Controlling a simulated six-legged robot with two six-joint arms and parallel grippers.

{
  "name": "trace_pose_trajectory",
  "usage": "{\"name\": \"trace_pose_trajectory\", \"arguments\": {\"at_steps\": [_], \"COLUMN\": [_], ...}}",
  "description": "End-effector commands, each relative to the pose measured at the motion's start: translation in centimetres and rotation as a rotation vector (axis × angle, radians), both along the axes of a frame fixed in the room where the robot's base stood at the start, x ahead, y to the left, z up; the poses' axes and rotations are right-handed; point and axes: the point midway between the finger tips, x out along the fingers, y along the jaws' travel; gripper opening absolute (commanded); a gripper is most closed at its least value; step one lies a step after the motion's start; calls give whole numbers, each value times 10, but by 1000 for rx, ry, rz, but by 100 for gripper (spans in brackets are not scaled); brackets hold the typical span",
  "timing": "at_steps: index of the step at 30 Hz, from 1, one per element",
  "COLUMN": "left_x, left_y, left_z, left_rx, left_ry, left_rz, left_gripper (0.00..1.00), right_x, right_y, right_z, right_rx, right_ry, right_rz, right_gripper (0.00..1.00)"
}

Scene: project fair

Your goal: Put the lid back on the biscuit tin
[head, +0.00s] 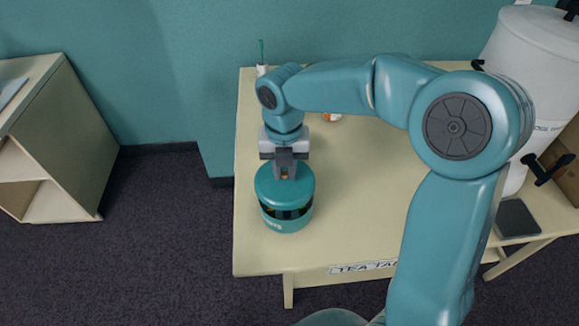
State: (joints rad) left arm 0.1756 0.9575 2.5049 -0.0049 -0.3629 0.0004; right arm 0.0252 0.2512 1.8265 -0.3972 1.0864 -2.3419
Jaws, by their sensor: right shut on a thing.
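The biscuit tin (288,225) is a round teal tin with pale lettering, standing upright near the left edge of the tea table. My right gripper (285,172) points down and is shut on the knob of the teal lid (283,188). The lid is roughly level right above the tin. A dark gap shows between the lid and the tin's front rim, with some contents dimly visible in it. The back of the rim is hidden by the lid. My left gripper is not in view.
The cream table (350,220) is clear right of the tin. Behind my arm are an orange-and-white item (332,117) and a slim thing with a green top (262,60). A white urn (530,60) and a dark flat pad (517,218) are at right. A shelf unit (60,140) stands left.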

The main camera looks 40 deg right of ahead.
Motion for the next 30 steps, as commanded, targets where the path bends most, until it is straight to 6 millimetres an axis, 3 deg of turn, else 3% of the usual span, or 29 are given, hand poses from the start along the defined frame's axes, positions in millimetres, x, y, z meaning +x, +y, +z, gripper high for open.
{"name": "trace_pose_trajectory", "arguments": {"at_steps": [18, 30], "left_x": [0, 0], "left_y": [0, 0], "left_z": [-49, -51], "left_rx": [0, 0], "left_ry": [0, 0], "left_rz": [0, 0], "left_gripper": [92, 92], "right_x": [-1, -1], "right_y": [1, 3], "right_z": [-56, -61], "right_rx": [0, 0], "right_ry": [0, 0], "right_rz": [-1, -1], "right_gripper": [0, 0]}}
